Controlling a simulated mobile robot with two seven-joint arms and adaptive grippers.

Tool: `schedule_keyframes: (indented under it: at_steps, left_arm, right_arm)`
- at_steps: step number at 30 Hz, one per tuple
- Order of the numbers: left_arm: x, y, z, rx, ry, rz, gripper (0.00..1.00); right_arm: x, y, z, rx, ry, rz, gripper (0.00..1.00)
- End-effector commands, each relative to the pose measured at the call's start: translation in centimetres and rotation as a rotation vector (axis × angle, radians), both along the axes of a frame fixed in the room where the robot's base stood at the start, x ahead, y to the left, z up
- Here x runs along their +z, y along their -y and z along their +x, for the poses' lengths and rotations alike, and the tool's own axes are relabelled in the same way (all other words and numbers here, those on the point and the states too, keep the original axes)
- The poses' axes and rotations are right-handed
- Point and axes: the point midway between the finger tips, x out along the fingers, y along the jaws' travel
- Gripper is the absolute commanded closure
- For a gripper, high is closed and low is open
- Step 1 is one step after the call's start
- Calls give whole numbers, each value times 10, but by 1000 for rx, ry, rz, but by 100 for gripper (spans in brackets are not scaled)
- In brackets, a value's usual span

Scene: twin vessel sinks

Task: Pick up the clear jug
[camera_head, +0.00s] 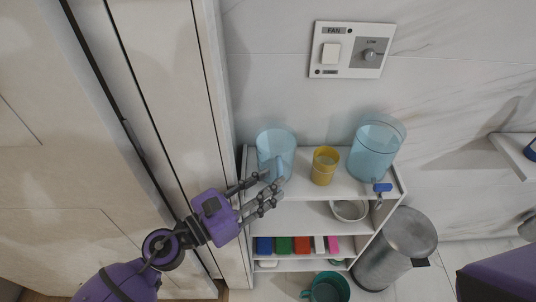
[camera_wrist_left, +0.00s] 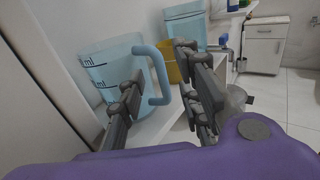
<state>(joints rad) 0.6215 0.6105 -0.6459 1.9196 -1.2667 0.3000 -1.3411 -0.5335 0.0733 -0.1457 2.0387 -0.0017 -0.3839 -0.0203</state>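The clear jug (camera_head: 275,147) is a bluish see-through vessel on the left of the white shelf's top. In the left wrist view the jug (camera_wrist_left: 105,68) shows dark measuring marks and a pale blue handle (camera_wrist_left: 161,75) on its right side. My left gripper (camera_head: 270,184) is open at the front of the jug. In the left wrist view its fingers (camera_wrist_left: 158,82) stand on either side of the handle, with a gap between them; I cannot tell whether either touches it. My right gripper is not in view.
A yellow cup (camera_head: 324,166) stands right of the jug, and a blue dispenser with a tap (camera_head: 374,150) stands further right. The white shelf (camera_head: 330,187) adjoins a tall cabinet on the left. A metal bin (camera_head: 398,250) and green mug (camera_head: 328,288) are lower down.

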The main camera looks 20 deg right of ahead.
Motion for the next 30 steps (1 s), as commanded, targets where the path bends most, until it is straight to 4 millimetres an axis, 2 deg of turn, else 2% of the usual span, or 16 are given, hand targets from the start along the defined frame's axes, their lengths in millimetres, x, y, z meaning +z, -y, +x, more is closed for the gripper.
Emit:
schedule_keyframes:
  at_steps: [3, 6, 13, 14, 21, 30]
  left_arm:
    - [3, 17, 7, 0, 3, -2, 68]
    - [1, 24, 9, 1, 2, 0, 68]
    - [0, 25, 9, 1, 0, 0, 68]
    - [0, 25, 9, 1, 0, 0, 70]
    - [0, 25, 9, 1, 0, 0, 100]
    - [0, 25, 9, 1, 1, 0, 100]
  right_arm:
    - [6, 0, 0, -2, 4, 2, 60]
    - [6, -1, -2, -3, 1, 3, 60]
    - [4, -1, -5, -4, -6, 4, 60]
    - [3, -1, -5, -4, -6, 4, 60]
    - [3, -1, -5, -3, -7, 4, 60]
    - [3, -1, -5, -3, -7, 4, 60]
